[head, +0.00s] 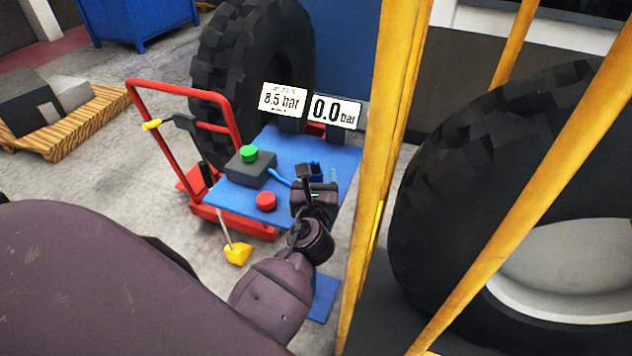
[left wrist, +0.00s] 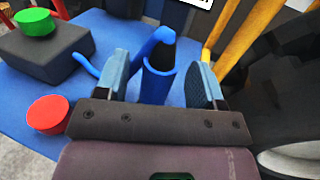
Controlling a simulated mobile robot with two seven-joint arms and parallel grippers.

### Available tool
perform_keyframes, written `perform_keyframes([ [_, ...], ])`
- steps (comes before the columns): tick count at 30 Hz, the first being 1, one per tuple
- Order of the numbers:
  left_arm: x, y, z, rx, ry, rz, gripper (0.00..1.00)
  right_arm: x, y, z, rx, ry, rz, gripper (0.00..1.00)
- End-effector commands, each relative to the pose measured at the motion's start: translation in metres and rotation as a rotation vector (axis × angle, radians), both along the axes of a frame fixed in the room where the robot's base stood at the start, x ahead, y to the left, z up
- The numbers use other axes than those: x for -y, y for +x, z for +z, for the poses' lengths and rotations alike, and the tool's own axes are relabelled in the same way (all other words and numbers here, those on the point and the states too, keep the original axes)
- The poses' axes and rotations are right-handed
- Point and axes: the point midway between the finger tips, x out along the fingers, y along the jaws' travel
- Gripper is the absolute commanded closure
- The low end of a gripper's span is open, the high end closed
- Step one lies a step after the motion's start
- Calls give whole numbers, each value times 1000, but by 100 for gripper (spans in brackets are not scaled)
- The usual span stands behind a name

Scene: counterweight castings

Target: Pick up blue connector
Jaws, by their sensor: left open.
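The blue connector (left wrist: 158,84) is a blue tubular piece with a dark opening, standing on the blue cart top (head: 236,196). In the left wrist view it lies between the two light-blue finger pads of my left gripper (left wrist: 161,76). The jaws are open, with a visible gap on each side of the connector. In the head view my left gripper (head: 318,180) is over the right part of the cart top, and only a little of the blue connector (head: 315,167) shows behind it. My right gripper is not in view.
A dark box with a green button (head: 249,153), a blue hose (head: 279,177) and a red button (head: 266,201) are left of the gripper. Two pressure displays (head: 336,111) stand behind. Yellow posts (head: 383,150) and a big tyre (head: 470,190) are close on the right.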

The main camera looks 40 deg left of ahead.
Motion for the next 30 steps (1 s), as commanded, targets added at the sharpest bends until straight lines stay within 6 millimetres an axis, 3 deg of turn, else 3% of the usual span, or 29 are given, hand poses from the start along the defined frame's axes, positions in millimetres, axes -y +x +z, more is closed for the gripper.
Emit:
perform_keyframes([
  [6,-13,21,0,0,0,1,38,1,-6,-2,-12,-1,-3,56],
  [15,-15,24,0,-1,0,1,38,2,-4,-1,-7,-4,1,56],
  [24,-15,24,0,-1,-1,1,84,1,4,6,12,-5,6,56],
  [30,-15,24,0,0,0,1,85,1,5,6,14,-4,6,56],
])
